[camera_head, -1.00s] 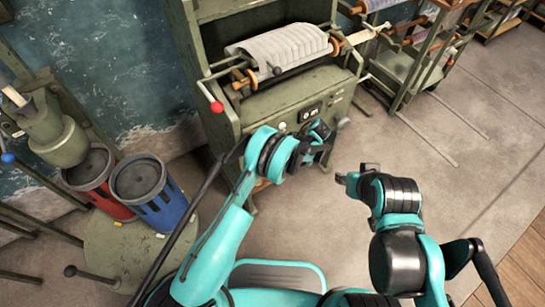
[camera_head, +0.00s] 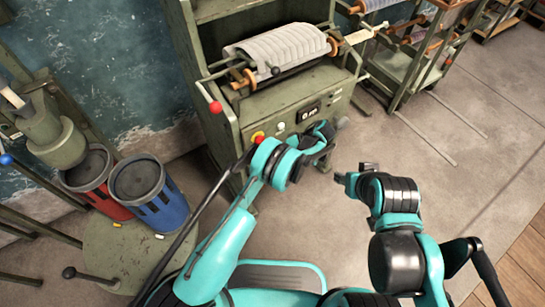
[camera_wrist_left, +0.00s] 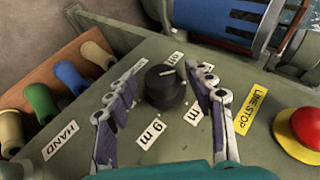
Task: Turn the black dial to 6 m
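The black dial (camera_wrist_left: 163,90) sits on the green panel in the left wrist view. A white mark on its top points up and slightly right, toward a partly readable label. A label reading "9 m" (camera_wrist_left: 152,133) lies below it; other labels around it are partly hidden or too small to read. My left gripper (camera_wrist_left: 165,92) is open, with one finger on each side of the dial and small gaps visible. In the head view my left gripper (camera_head: 326,135) is at the machine's front panel, and I cannot make out the dial. My right gripper (camera_head: 353,174) hangs over the floor, apart from the machine.
A red button (camera_wrist_left: 300,130) on a yellow base is right of the dial by a "LINE STOP" label. A brown rack (camera_wrist_left: 90,65) with coloured pieces is at left. A red-knobbed lever (camera_head: 216,107) juts from the machine. Blue (camera_head: 160,200) and red bins stand left.

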